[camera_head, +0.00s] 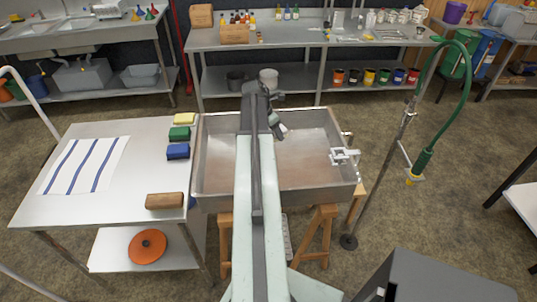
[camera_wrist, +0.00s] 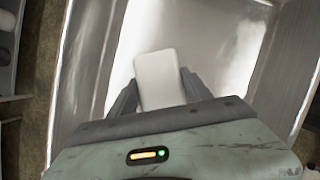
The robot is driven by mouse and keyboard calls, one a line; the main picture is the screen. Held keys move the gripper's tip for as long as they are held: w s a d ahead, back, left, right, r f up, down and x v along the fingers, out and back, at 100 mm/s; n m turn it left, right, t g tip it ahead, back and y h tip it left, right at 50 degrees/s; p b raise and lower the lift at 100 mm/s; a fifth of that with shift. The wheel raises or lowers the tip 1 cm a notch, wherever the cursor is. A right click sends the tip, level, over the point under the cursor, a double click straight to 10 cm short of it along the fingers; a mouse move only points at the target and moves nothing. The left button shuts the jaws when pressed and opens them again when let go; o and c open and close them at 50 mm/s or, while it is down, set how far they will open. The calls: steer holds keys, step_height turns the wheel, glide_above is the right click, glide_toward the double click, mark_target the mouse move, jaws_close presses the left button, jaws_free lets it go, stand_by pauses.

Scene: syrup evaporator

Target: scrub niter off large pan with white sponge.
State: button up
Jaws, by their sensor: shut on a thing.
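The large pan (camera_head: 313,184) is a wide metal pan with a brownish film over its floor, standing on wooden trestles in the middle of the head view. Its pale, shiny inside also shows in the wrist view (camera_wrist: 215,62). My gripper (camera_wrist: 158,92) is shut on the white sponge (camera_wrist: 158,72), which sticks out between the two dark fingers over the pan. In the head view my gripper (camera_head: 277,122) is at the far part of the pan, and only a small bit of the sponge (camera_head: 283,129) shows. I cannot tell whether the sponge touches the pan.
A steel table (camera_head: 105,204) at left holds a striped towel (camera_head: 85,165), yellow (camera_head: 184,118), green (camera_head: 180,133) and blue (camera_head: 178,151) sponges and a wooden block (camera_head: 164,200). A green hose (camera_head: 443,110) stands at right. A long workbench (camera_head: 300,39) runs behind.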

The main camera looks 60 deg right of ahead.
steer(key=w+d+f+b, duration=0.1)
steer(key=w+f+b, duration=0.2)
steer(key=f, duration=0.3)
steer(key=shift+w+d+f+n+b, duration=0.15)
steer(key=shift+w+f+n+b, duration=0.05)
steer(key=shift+w+n+b, duration=0.15)
